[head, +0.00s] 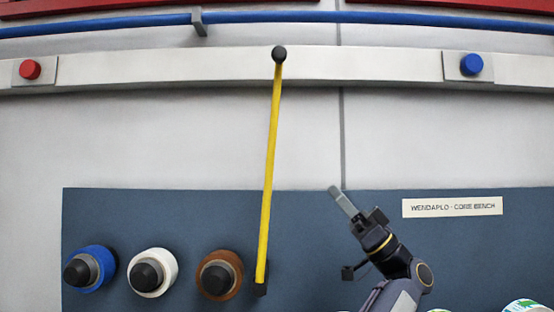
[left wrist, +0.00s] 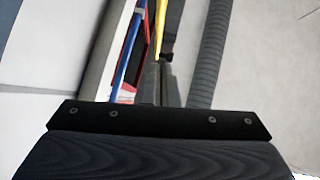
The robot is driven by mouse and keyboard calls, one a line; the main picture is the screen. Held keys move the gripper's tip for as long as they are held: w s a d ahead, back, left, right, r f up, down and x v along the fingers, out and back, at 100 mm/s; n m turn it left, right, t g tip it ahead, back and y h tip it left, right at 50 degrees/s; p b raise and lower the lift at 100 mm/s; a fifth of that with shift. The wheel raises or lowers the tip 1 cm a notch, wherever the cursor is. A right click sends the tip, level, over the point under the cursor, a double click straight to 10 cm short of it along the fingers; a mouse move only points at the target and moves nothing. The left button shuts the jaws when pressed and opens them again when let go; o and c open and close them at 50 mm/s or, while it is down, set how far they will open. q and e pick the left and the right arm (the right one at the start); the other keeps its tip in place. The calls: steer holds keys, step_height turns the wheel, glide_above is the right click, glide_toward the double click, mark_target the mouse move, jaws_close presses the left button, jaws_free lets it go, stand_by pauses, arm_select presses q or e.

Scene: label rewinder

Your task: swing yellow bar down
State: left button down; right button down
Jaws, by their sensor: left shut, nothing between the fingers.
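The yellow bar (head: 269,180) stands nearly upright in the head view, leaning slightly right toward its top. Its top end has a black knob (head: 279,53) in front of the pale rail. Its lower end meets a dark block (head: 260,289) on the blue-grey panel. My left gripper (head: 336,192) is to the right of the bar, apart from it, shut and empty, its fingers pointing up and left. In the left wrist view, the shut fingers (left wrist: 160,85) show with part of the yellow bar (left wrist: 163,30) beyond them. My right gripper is not in view.
Blue (head: 92,268), white (head: 153,272) and brown (head: 221,274) rolls sit on the panel left of the bar's base. A red button (head: 30,69) and a blue button (head: 471,64) are on the rail (head: 380,67). A label plate (head: 452,207) is at right.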

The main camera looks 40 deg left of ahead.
mark_target(269, 167)
arm_select(q)
steer(key=s+a+f+p+x, duration=0.1)
steer(key=p+x, duration=0.3)
steer(key=x, duration=0.8)
steer(key=shift+s+a, duration=0.15)
steer(key=shift+a, duration=0.5)
steer(key=shift+a+f, duration=0.1)
steer(key=shift+f, duration=0.05)
